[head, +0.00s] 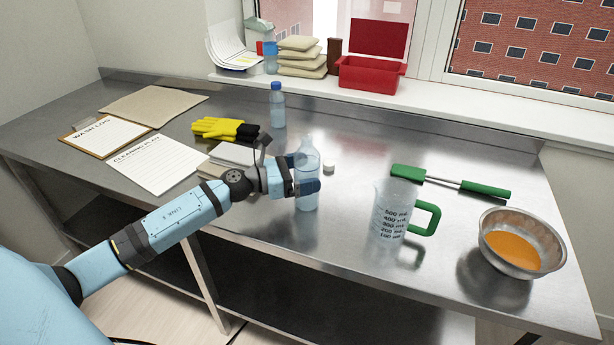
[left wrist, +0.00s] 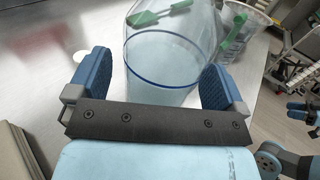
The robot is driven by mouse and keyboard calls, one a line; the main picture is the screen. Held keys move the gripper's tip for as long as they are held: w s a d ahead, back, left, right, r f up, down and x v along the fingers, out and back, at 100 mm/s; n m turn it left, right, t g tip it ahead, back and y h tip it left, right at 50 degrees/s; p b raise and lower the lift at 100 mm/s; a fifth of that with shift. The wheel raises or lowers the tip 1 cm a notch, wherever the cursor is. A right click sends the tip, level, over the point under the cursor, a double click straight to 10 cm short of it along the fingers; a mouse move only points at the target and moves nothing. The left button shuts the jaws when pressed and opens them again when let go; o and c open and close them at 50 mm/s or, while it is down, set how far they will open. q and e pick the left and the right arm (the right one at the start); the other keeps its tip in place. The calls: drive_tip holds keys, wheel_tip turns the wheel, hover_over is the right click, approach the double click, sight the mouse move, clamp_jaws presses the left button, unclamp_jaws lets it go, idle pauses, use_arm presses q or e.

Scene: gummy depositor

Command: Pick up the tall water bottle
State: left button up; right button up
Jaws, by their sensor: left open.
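The tall water bottle (head: 308,160) is clear and stands upright near the middle of the steel table. My left gripper (head: 306,187) is at its lower half, with its fingers around the bottle. In the left wrist view the bottle (left wrist: 160,60) fills the space between the two blue pads of my left gripper (left wrist: 160,85). The gripper is open, and a gap shows beside the left pad. Contact on the right side cannot be told. A smaller bottle with a blue cap (head: 277,105) stands behind.
A white cap (head: 329,166) lies just right of the bottle. A measuring jug with a green handle (head: 393,212), a green-handled tool (head: 450,181) and a steel bowl of orange liquid (head: 522,243) stand to the right. Yellow gloves (head: 217,127) and papers (head: 158,163) lie left.

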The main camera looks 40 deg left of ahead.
use_arm(q)
drive_tip(key=shift+w+d, duration=0.15)
use_arm(e)
drive_tip(key=shift+s+f, duration=0.1)
drive_tip(key=shift+f, duration=0.05)
use_arm(q)
drive_tip(key=c, duration=1.2)
drive_tip(key=shift+c, duration=0.2)
use_arm(e)
drive_tip(key=shift+r, duration=0.2)
use_arm(q)
drive_tip(key=shift+r, duration=0.1)
drive_tip(key=shift+r, duration=0.2)
wheel_tip(320, 180, up, 18)
drive_tip(key=p, duration=0.4)
drive_tip(key=shift+r, duration=0.75)
use_arm(e)
drive_tip(key=shift+s+d+r, duration=0.15)
drive_tip(key=shift+r, duration=0.45)
drive_tip(key=shift+s+d+r, duration=0.1)
drive_tip(key=shift+r, duration=0.5)
